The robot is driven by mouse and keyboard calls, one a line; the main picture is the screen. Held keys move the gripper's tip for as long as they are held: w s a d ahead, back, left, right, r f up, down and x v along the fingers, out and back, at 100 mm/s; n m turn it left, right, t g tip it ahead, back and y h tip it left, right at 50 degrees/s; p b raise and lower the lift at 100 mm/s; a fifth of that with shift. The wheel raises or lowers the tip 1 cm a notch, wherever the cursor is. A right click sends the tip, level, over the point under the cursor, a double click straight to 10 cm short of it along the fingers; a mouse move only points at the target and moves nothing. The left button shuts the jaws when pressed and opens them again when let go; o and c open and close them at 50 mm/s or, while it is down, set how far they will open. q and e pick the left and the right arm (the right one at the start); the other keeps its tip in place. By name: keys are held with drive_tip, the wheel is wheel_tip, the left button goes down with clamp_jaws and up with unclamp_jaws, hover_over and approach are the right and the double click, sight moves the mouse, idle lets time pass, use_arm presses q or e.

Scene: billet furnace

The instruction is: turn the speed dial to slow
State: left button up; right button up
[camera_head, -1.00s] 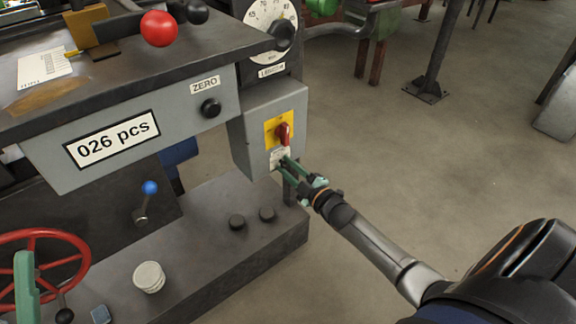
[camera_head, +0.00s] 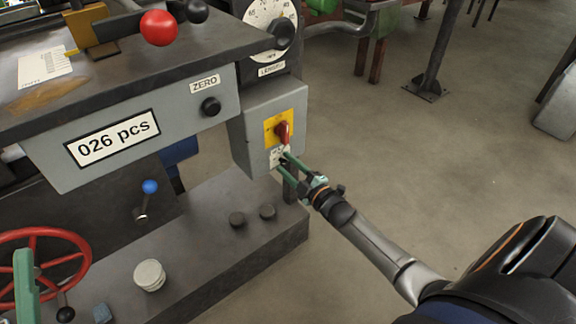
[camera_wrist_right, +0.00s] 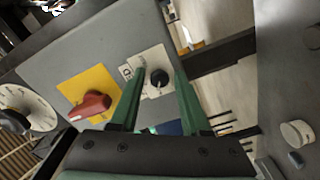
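A small black knob (camera_wrist_right: 159,78) sits on a white label plate (camera_wrist_right: 151,64) on the side of the grey box (camera_head: 262,100). I cannot read the plate well enough to tell whether this is the speed dial. My right gripper (camera_head: 283,162) is open, its green fingers on either side of this knob in the wrist view; I cannot tell whether they touch it. A red rotary switch (camera_head: 283,132) on a yellow plate is just above. A round numbered dial (camera_head: 268,28) with a black knob is higher up. A green finger-like part (camera_head: 25,287), probably my left gripper, shows at the lower left.
A grey panel (camera_head: 50,168) reads "026 pcs", beside a black knob (camera_head: 210,107) marked ZERO. Open floor (camera_head: 400,150) lies to the right.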

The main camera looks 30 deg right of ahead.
drive_tip(key=shift+o, duration=0.7)
use_arm(q)
drive_tip(key=shift+r, duration=0.1)
use_arm(e)
drive_tip(key=shift+s, duration=0.15)
use_arm(q)
drive_tip(key=w+a+f+n+g+y+p, duration=0.1)
drive_tip(key=w+f+n+y+p, duration=0.2)
drive_tip(key=w+f+n+y, duration=0.2)
wheel_tip(320, 180, down, 2)
drive_tip(key=shift+w+f+y, duration=0.25)
drive_tip(key=shift+w+y, duration=0.15)
drive_tip(key=shift+y, duration=0.8)
use_arm(e)
drive_tip(key=s+d, duration=0.1)
drive_tip(key=s, duration=1.1)
use_arm(q)
drive_tip(key=shift+a, duration=0.1)
